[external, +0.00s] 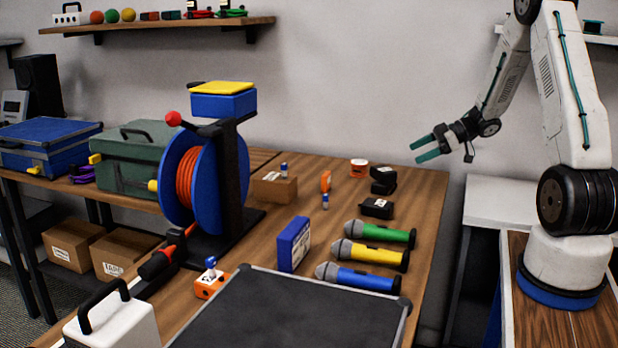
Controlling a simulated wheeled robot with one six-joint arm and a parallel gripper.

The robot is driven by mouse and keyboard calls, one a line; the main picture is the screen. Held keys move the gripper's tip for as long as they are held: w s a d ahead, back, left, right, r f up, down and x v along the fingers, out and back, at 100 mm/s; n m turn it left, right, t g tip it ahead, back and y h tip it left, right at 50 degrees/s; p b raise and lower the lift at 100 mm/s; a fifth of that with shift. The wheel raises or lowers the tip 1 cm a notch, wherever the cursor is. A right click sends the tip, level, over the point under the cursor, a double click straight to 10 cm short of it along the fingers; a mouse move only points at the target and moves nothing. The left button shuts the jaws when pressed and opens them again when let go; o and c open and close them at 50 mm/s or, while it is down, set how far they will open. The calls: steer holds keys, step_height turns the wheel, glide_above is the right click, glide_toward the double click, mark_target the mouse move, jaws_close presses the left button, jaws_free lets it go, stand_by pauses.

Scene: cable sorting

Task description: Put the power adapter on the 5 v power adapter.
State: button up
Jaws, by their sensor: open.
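A small black block (376,208) with a pale mark lies on the table, behind the green microphone. Farther back are black pieces (383,180) that look like one block on or against another. These look like the power adapters, but the labels are too small to tell which is the 5 V one. My gripper (416,151) has teal fingers and is open and empty. It is raised in the air to the right of and above the black pieces, touching nothing.
Green (385,235), yellow (370,255) and blue (357,277) microphones lie in front of the adapters. A blue cable reel (205,175) rises at left; a dark tray (290,312) fills the front.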

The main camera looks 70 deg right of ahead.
steer(key=w+a+r+h, duration=0.3)
steer(key=w+r+h, duration=0.3)
steer(key=w+r, duration=0.4)
steer(key=s+a+r+m+g+h, duration=0.2)
steer(key=a+r+m+g+h, duration=0.15)
steer(key=a+r, duration=0.55)
steer(key=s+a+f+g+y, duration=0.1)
steer(key=s+a+g+y, duration=0.2)
steer(key=s+a, duration=0.9)
steer(key=s+a+f+g+y, duration=0.1)
steer(key=s+a+g+y, duration=0.2)
steer(key=s+a, duration=0.9)
steer(key=a+g, duration=0.1)
steer(key=a, duration=0.7)
steer(key=shift+s+f, duration=0.2)
steer(key=shift+s, duration=0.1)
